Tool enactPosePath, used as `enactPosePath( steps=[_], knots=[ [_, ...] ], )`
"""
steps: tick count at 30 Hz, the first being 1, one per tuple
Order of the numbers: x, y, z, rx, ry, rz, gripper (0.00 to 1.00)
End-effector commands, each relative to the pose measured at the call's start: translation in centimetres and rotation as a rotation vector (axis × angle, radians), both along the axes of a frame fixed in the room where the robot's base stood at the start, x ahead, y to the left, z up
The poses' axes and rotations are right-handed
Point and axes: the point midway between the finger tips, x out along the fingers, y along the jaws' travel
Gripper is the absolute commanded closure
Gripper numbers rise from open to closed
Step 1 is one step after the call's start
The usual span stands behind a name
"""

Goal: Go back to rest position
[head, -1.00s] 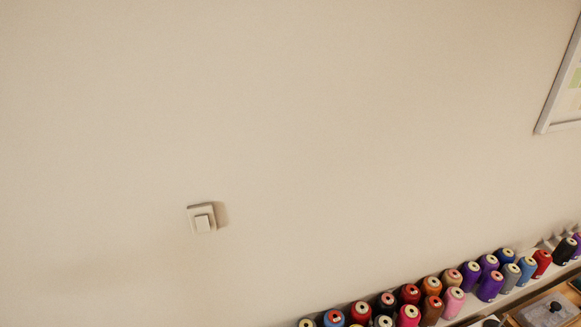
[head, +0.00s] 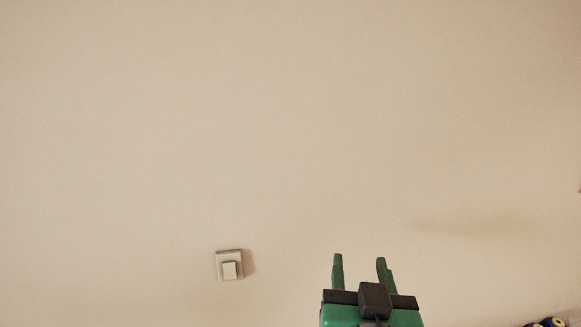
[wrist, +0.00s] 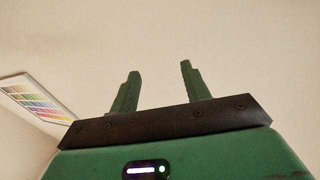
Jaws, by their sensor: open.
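My gripper (head: 360,262) is at the bottom of the head view, right of centre, with its two green fingers pointing up in front of the beige wall. The fingers stand apart with nothing between them. In the wrist view my gripper (wrist: 158,72) is also open and empty, with only plain wall beyond the fingertips.
A light switch (head: 229,265) is on the wall, left of my gripper. A few thread spools (head: 551,322) show at the bottom right corner. In the wrist view a framed colour chart (wrist: 38,98) hangs at the left. The wall is otherwise bare.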

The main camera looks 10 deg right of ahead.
Motion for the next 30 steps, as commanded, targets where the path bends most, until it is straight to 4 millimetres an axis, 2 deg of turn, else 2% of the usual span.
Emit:
enactPosePath(
  steps=[1,3,5,6,8,9,10,12,15,18,21,23,30],
  knots=[
    [-1.0,3.9,2.7,-0.036,-0.086,0.06,0.53],
    [-3.0,8.7,6.4,-0.08,-0.211,0.136,0.53],
    [-5.5,12.6,9.4,-0.112,-0.324,0.197,0.53],
    [-7.5,15.1,11.2,-0.13,-0.4,0.237,0.53],
    [-11.1,18.4,13.9,-0.149,-0.518,0.296,0.53],
    [-13.5,20.2,15.7,-0.157,-0.594,0.33,0.53],
    [-12.8,19.5,19.8,-0.155,-0.574,0.317,0.53],
    [-12.5,19.3,23.9,-0.15,-0.567,0.316,0.53],
    [-12.4,19.4,28.7,-0.143,-0.565,0.319,0.53],
    [-12.4,19.4,32.2,-0.138,-0.563,0.322,0.53],
    [-12.4,19.4,34.2,-0.134,-0.562,0.325,0.53],
    [-12.3,19.4,34.8,-0.133,-0.561,0.326,0.53],
    [-12.3,19.4,34.6,-0.132,-0.561,0.326,0.53]
  ],
)
